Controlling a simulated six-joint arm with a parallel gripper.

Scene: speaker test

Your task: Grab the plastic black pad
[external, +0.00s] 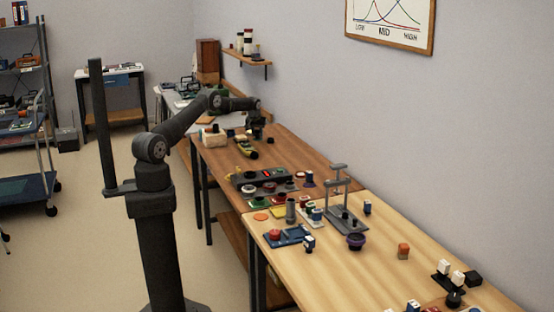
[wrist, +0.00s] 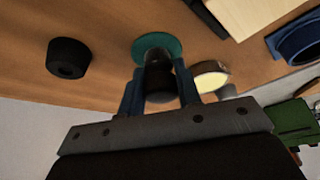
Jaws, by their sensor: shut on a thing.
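My gripper (wrist: 160,88) is shut on a dark, rounded piece (wrist: 159,72) between its two blue-grey fingers. I cannot tell whether this piece is the plastic black pad. Behind it in the wrist view is a teal green disc (wrist: 158,46); whether they touch is unclear. A separate short black cylinder (wrist: 69,58) with a small hole in its face sits on the brown table, left of the fingers and apart from them. In the external view my gripper (external: 256,132) is low over the far part of the brown table, and the held piece is too small to make out.
A cream-faced round piece (wrist: 209,75) is close to the right finger. A pale wooden block (wrist: 262,12), a blue ring-shaped thing (wrist: 298,42) and a green thing (wrist: 292,116) lie further right. A yellow and black tool (external: 246,150) lies nearby. The wall is close behind the table.

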